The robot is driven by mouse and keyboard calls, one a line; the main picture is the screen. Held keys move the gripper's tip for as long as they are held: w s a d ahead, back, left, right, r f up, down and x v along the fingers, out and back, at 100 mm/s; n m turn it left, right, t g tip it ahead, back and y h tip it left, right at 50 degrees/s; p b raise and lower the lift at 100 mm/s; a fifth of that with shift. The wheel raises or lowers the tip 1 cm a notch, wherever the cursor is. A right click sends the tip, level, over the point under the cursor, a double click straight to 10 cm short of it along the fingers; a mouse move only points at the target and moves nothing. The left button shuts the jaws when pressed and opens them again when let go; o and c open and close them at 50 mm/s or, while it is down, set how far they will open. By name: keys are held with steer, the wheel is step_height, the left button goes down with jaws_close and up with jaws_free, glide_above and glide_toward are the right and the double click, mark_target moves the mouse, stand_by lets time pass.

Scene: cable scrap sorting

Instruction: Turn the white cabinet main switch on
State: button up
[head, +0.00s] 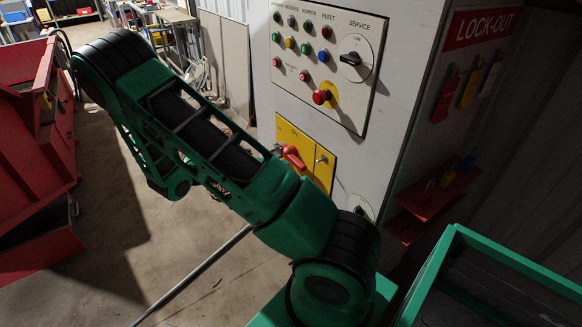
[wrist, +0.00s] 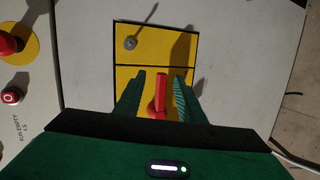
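The white cabinet (head: 233,20) stands in the middle of the head view. Its yellow switch panel (head: 318,172) carries a red handle (head: 293,157), partly covered by my arm. In the wrist view the red handle (wrist: 160,95) lies lengthwise between the two green fingers of my gripper (wrist: 159,72). The fingers are apart, with yellow panel (wrist: 180,40) visible on both sides of the handle. Whether a finger touches the panel cannot be told. My gripper is mostly hidden behind my arm in the head view.
Above the yellow panel is a control plate (head: 300,60) with buttons, a service knob (head: 352,58) and a red mushroom button (head: 321,97). A red lock-out board (head: 482,27) hangs at the right. Red bins (head: 30,150) stand at the left. A green-rimmed container (head: 520,262) is at lower right.

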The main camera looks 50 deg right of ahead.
mark_target(295, 165)
steer(key=w+a+f+n+t+h, duration=0.1)
steer(key=w+f+n+t+h, duration=0.1)
steer(key=w+f+n+h, duration=0.15)
steer(key=shift+m+h, duration=0.45)
steer(key=x, duration=1)
steer(key=shift+d+f, duration=0.25)
steer(key=shift+f, duration=0.15)
jaws_close()
